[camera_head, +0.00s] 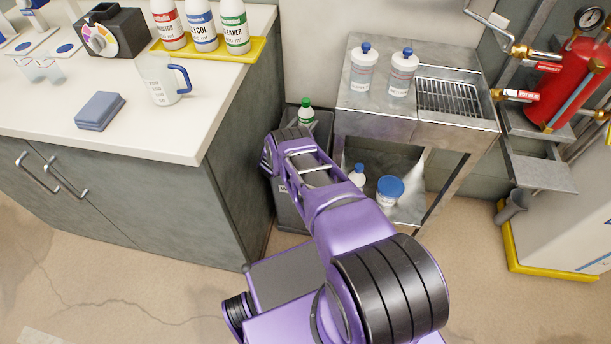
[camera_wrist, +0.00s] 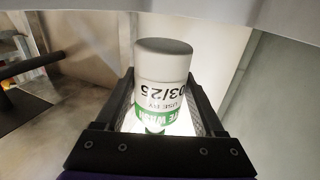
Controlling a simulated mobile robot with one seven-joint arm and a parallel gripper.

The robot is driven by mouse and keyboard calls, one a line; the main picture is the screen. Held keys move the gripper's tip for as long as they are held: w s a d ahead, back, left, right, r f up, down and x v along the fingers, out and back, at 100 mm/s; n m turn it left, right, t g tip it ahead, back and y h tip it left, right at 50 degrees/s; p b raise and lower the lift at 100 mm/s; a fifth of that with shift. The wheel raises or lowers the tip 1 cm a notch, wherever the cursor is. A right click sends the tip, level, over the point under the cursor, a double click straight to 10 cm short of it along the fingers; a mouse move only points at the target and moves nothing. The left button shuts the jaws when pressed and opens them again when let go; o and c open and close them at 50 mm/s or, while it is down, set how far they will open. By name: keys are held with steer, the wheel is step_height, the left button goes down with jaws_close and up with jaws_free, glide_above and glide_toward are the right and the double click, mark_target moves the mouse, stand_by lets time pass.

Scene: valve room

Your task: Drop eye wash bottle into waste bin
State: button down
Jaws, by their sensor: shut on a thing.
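In the head view a green-capped bottle (camera_head: 306,108) shows just beyond my wrist, at the opening of the dark grey waste bin (camera_head: 290,216). The bin stands between the counter and the steel sink stand. My arm hides the fingers, the lower bottle and much of the bin. I cannot tell how far above or inside the rim the bottle is.
The counter (camera_head: 120,135) is close on the left, with a jug (camera_head: 160,85) and a yellow tray (camera_head: 215,50) of bottles. The sink stand (camera_head: 415,120) is close on the right, with two bottles on top. A blue-lidded tub (camera_head: 389,190) sits below it.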

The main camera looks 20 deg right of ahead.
mark_target(304, 107)
step_height(304, 107, down, 2)
steer(key=shift+f+b, duration=0.1)
steer(key=shift+b, duration=0.4)
jaws_free()
step_height(304, 107, up, 10)
steer(key=p, duration=0.3)
stand_by(0.3)
